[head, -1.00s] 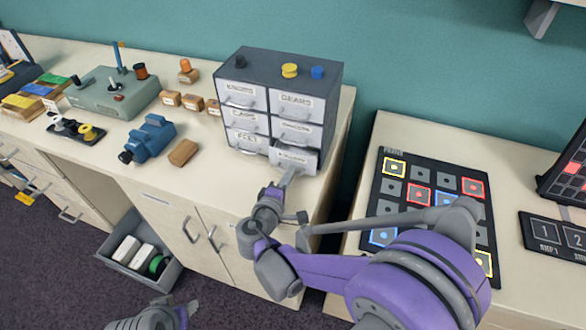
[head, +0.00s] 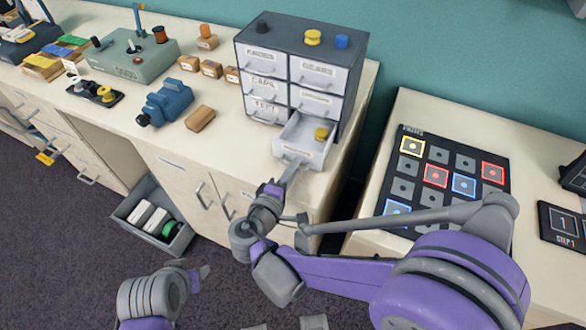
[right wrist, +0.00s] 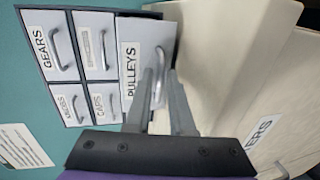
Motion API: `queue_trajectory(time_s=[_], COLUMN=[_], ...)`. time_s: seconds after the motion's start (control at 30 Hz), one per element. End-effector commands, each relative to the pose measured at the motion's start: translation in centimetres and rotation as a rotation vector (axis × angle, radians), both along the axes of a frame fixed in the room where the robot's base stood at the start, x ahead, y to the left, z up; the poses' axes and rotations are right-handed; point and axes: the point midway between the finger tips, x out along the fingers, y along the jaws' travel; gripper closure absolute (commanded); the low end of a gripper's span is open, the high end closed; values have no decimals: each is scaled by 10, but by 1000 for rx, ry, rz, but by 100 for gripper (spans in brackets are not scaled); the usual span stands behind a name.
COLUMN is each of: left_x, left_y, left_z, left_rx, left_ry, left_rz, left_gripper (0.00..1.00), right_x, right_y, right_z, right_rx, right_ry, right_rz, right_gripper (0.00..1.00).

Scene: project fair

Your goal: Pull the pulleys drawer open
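The pulleys drawer (head: 312,150) is the bottom right one of the dark drawer cabinet (head: 352,88). It stands pulled out in the head view, with a yellow spool-like part (head: 321,133) inside. Its PULLEYS label and grey handle show in the right wrist view (right wrist: 150,40). My right gripper (head: 292,168) is at the drawer front. In the right wrist view its fingers (right wrist: 160,75) lie on both sides of the handle, closed on it. My left gripper (head: 202,276) is low over the floor, away from the cabinet; its opening is unclear.
A yellow knob (head: 312,37), a blue one (head: 342,41) and a black one sit on the cabinet top. Wooden blocks (head: 200,118) and a blue device (head: 168,102) stand left of it. A gap separates the counter from the right table with its black board (head: 408,166).

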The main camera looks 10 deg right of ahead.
Motion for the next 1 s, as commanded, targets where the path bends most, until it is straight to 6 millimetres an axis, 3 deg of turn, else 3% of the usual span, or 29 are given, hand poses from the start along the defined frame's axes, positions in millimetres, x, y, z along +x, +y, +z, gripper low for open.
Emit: queue_trajectory(time_s=[0.17,0.7,1.0], left_x=[0,0,0], left_y=[0,0,0], left_z=[0,-1,-1], left_rx=[0,0,0], left_ry=[0,0,0], left_rz=[0,0,0], left_gripper=[50,50,50], right_x=[-7,-81,-88], right_y=[5,56,59], right_z=[2,22,23], right_rx=[1,1,0], right_ry=[0,0,0], right_rz=[3,3,0], right_gripper=[79,79,79])
